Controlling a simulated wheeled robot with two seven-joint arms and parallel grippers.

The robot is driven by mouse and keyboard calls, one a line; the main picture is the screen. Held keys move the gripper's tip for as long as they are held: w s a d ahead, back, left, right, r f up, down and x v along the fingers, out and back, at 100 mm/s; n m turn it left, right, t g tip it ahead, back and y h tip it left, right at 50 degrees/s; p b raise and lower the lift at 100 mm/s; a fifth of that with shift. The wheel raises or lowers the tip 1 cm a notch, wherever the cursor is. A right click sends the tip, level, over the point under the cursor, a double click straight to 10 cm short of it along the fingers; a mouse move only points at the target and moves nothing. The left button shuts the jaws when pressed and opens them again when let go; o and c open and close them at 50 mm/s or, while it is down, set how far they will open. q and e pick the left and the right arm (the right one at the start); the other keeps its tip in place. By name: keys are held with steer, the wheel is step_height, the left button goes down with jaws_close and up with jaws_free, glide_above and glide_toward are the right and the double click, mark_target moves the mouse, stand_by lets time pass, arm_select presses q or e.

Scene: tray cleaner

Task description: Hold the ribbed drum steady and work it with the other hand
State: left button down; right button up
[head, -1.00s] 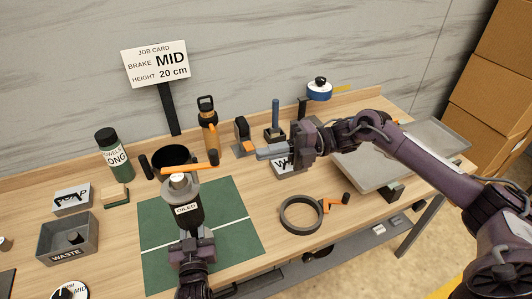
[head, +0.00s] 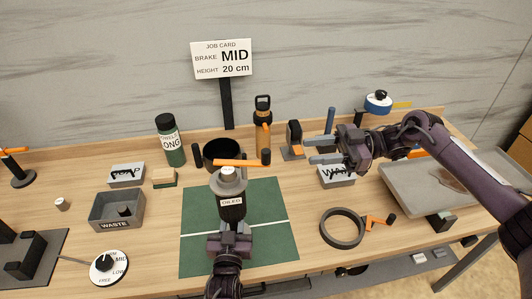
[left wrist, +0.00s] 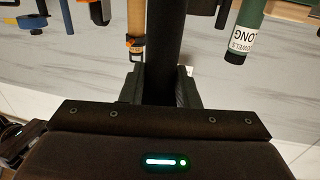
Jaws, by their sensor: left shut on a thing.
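The drum (head: 232,205) is a dark upright cylinder with a label that seems to read OILED and a grey cap. It stands over the green mat (head: 265,245); whether it touches the mat is hidden. An orange crank arm with a dark knob (head: 266,157) reaches right from its top. My left gripper (head: 230,226) is shut on the drum's near side. The left wrist view shows a dark cylinder (left wrist: 166,50) between its jaws; ribs are not clear. My right gripper (head: 318,150) is open and empty, right of the knob and apart from it.
A black cup (head: 209,152) and orange bottle (head: 263,138) stand behind the drum. A waste bin (head: 98,213) and dial (head: 108,268) are left; a tray (head: 400,195) is right.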

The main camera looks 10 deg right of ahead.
mark_target(266, 154)
steer(key=shift+m, duration=0.7)
steer(key=a, duration=1.2)
steer(key=shift+w+r, duration=0.1)
steer(key=shift+w, duration=0.15)
steer(key=shift+w, duration=0.1)
jaws_close()
